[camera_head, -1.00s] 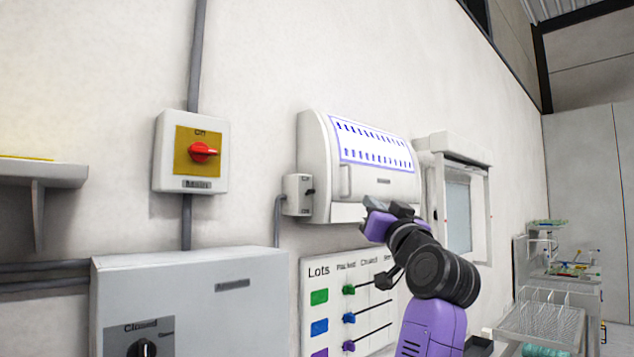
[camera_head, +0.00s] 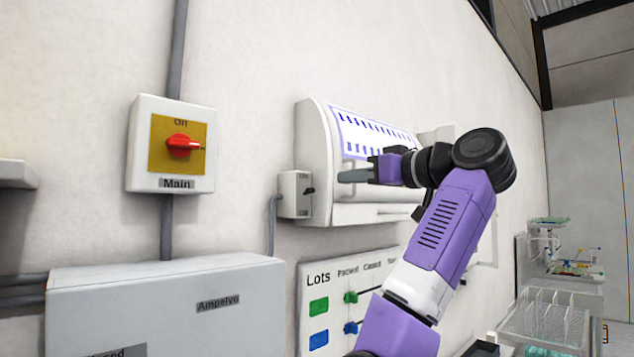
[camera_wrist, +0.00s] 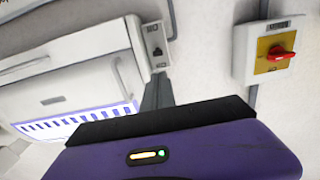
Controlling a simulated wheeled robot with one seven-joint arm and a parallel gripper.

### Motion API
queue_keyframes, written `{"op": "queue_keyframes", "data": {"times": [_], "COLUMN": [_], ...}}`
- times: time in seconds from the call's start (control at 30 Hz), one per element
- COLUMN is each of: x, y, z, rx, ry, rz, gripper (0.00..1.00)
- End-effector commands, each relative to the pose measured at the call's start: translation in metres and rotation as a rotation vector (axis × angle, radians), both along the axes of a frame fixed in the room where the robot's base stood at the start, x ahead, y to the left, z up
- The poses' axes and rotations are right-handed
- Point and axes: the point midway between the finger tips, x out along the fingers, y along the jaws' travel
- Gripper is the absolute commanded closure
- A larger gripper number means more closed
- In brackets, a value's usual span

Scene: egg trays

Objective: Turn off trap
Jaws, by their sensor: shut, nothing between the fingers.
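A white curved wall housing (camera_head: 312,150) with a blue-bordered label is probably the trap; I read no name on it. A small white switch box (camera_head: 292,207) with a dark lever (camera_head: 308,191) is at its left side, with small labels above and below the lever. My gripper (camera_head: 342,176) is shut and empty, in front of the housing, its fingertips pointing left, a little right of and above the lever. In the wrist view the shut fingers (camera_wrist: 156,93) extend towards the switch box (camera_wrist: 157,46), with the housing (camera_wrist: 60,68) at left. No contact with the lever shows.
A main switch (camera_head: 140,145) with a red knob (camera_head: 184,145) on a yellow plate is further left. Below it stands a grey-white cabinet (camera_head: 120,285). A Lots board (camera_head: 312,275) hangs under the housing. Wire racks (camera_head: 550,310) stand at the right.

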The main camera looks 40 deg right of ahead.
Motion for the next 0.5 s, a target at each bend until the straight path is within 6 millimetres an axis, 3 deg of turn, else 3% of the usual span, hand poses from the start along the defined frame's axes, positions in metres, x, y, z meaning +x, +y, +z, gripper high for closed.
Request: {"op": "queue_keyframes", "data": {"times": [0.33,0.5], "x": [0.002,0.019], "y": [0.0,0.001], "z": [0.001,0.003], "rx": [-0.003,-0.002], "ry": [-0.002,-0.002], "rz": [-0.002,0.001], "gripper": [1.0,1.0]}}
